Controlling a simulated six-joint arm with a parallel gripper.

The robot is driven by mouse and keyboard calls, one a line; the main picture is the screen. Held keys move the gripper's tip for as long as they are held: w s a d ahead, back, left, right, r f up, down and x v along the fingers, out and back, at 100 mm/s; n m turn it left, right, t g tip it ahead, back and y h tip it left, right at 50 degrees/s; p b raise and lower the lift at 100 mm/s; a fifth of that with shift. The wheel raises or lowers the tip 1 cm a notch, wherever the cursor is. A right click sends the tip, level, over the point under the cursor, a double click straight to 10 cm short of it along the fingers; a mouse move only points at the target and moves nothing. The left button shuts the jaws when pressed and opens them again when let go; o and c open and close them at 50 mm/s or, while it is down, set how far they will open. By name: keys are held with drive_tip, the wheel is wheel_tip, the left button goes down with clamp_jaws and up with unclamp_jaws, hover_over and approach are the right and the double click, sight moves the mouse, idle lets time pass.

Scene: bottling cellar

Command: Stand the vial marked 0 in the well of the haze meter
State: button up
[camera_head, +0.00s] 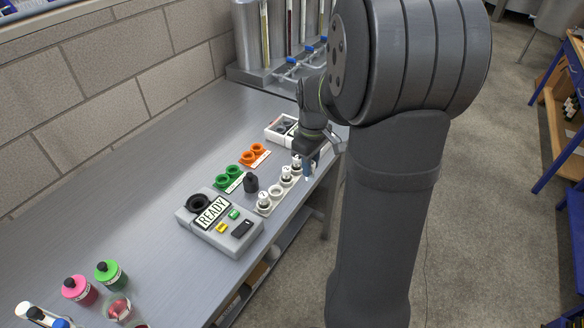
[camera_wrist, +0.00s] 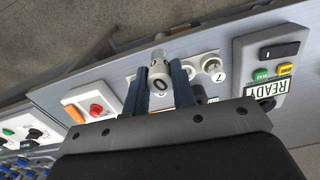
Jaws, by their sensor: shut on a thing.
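My gripper (camera_wrist: 160,82) is shut on the white vial marked 0 (camera_wrist: 160,70); the digit faces the wrist camera between the two fingers. In the head view my gripper (camera_head: 309,168) is at the far end of the white vial rack (camera_head: 264,211), partly hidden by my arm. I cannot tell whether the held vial is clear of the rack. The grey haze meter (camera_head: 218,238) stands nearer the camera, its display reading READY. Its dark round well (camera_head: 199,202) looks empty. The meter also shows at the right of the wrist view (camera_wrist: 243,60).
Other white vials, one marked 7 (camera_wrist: 213,66), stand in the rack. A black cap (camera_head: 251,184) stands between rack and green holder (camera_head: 228,178). An orange holder (camera_head: 254,154) and a white box (camera_head: 281,130) lie farther back.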

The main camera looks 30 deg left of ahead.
drive_tip(key=shift+w+d+r, duration=0.1)
drive_tip(key=shift+d+r, duration=0.2)
drive_tip(key=shift+d, duration=0.05)
drive_tip(key=shift+a+r, duration=0.15)
drive_tip(key=s+a+n, duration=0.2)
drive_tip(key=s+a, duration=0.5)
drive_tip(key=a, duration=0.6)
drive_tip(key=n, duration=0.3)
approach(196, 197)
drive_tip(key=s+d, duration=0.2)
drive_tip(key=shift+w+f, duration=0.15)
drive_tip(key=shift+f, duration=0.55)
drive_tip(key=shift+w+f, duration=0.15)
drive_tip(key=shift+f, duration=0.5)
drive_tip(key=shift+f, duration=0.4)
drive_tip(key=shift+f, duration=0.8)
drive_tip(key=shift+d+f, duration=0.1)
drive_tip(key=shift+f, duration=0.15)
drive_tip(key=shift+f, duration=0.8)
